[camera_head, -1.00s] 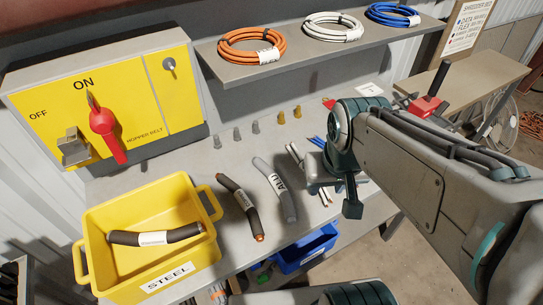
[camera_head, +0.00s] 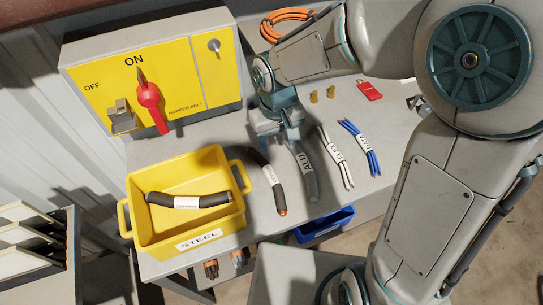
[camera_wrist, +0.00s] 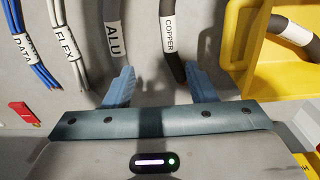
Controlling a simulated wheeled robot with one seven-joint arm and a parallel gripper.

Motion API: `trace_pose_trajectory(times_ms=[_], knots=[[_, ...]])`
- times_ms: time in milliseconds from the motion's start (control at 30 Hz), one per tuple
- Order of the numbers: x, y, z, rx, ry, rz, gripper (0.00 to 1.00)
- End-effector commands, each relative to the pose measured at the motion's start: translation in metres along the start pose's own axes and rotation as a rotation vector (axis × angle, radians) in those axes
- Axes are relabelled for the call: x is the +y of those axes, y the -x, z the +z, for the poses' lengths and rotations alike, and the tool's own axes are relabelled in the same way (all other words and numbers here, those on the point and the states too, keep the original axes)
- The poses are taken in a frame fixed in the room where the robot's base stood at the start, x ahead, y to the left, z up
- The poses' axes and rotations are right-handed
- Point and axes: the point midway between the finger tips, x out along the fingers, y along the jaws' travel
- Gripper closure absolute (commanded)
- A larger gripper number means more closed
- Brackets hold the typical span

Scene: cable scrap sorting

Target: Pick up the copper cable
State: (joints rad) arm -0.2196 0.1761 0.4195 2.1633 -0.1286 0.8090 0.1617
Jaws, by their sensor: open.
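The copper cable (camera_head: 279,202) is dark, with a white label and a copper-coloured end. It lies on the grey bench just right of the yellow bin, and its COPPER label shows in the wrist view (camera_wrist: 170,55). My gripper (camera_head: 279,141) is open and empty, pointing down at the far ends of the copper and ALU cables. In the wrist view its blue fingers (camera_wrist: 161,84) stand apart. The copper cable's end reaches between them, closer to the right finger. The height of the fingers above the bench is hard to tell.
The grey ALU cable (camera_head: 309,183) lies close beside the copper one. White FLEX (camera_head: 334,156) and blue DATA (camera_head: 361,148) bundles lie further right. The yellow STEEL bin (camera_head: 232,215) holds a dark labelled cable. A blue bin (camera_head: 322,226) sits below the bench edge.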

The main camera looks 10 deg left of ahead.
Motion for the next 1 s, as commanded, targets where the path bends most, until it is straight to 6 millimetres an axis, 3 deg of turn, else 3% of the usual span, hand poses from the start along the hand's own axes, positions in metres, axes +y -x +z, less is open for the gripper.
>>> trace_pose_trajectory(times_ms=[200,500,867,1000], knots=[[-0.02,-0.013,-0.009,-0.016,0.044,-0.022,0.49],[-0.021,-0.07,-0.006,-0.02,0.044,-0.022,0.49],[-0.02,-0.099,-0.004,-0.017,0.043,-0.021,0.49],[-0.018,-0.118,0.001,-0.019,0.044,-0.021,0.49]])
